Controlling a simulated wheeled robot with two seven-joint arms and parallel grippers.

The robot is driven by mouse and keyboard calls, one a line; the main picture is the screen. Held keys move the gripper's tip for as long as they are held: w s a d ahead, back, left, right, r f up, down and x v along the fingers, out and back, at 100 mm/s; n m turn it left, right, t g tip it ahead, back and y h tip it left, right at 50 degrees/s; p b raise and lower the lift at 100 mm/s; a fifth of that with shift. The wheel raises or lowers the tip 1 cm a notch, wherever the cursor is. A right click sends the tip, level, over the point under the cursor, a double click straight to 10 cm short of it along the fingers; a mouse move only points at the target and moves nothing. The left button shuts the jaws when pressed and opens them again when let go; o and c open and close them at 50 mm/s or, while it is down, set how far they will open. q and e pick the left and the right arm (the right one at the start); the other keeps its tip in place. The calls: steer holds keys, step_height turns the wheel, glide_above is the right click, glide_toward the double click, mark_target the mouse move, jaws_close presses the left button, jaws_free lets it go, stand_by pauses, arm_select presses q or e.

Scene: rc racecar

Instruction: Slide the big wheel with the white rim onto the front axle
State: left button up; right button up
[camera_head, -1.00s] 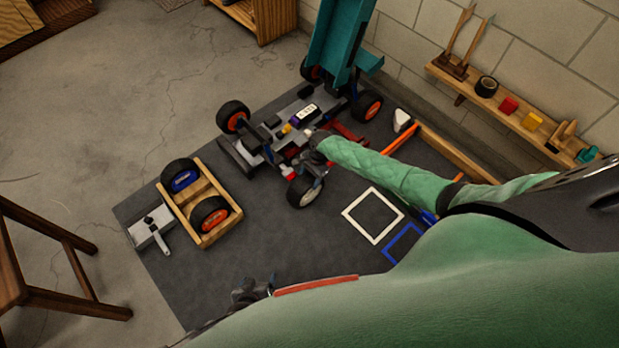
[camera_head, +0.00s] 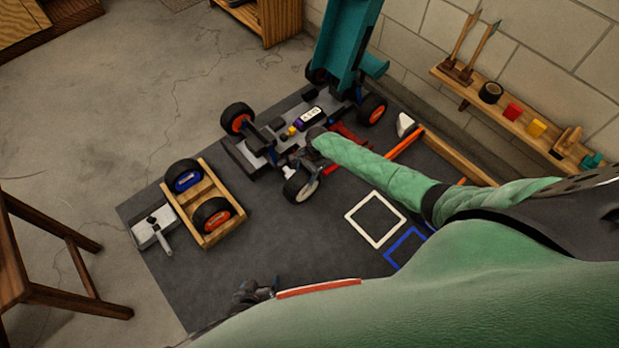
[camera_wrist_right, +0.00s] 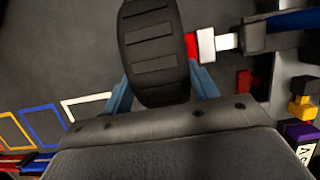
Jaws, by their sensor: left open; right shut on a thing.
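The big wheel with the white rim (camera_head: 303,188) stands upright beside the front of the racecar (camera_head: 262,143). My right gripper (camera_head: 308,163) is shut on its black tyre; the wrist view shows the tyre (camera_wrist_right: 152,45) between the blue fingers (camera_wrist_right: 162,88). In that view, the front axle's red and white end (camera_wrist_right: 205,45) meets the tyre's right side, with a silver part and a blue arm beyond. Whether the axle is inside the hub is hidden. My left gripper (camera_head: 252,292) is open and empty, low over the mat's front edge.
A wooden crate (camera_head: 222,233) with two wheels, blue-rimmed and orange-rimmed, stands left on the dark mat (camera_head: 290,240). White (camera_head: 375,219) and blue (camera_head: 405,247) square outlines mark the mat at right.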

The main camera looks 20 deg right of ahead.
steer(key=shift+w+a, duration=0.3)
steer(key=shift+w, duration=0.5)
steer(key=shift+r+p, duration=0.1)
steer(key=shift+p, duration=1.2)
stand_by(1.4)
steer(key=w+a+b, duration=0.2)
steer(key=w, duration=0.5)
steer(key=shift+a+b, duration=0.3)
steer(key=shift+b, duration=0.1)
stand_by(3.0)
steer(key=o, duration=1.3)
steer(key=shift+s, duration=0.1)
steer(key=shift+o, duration=0.2)
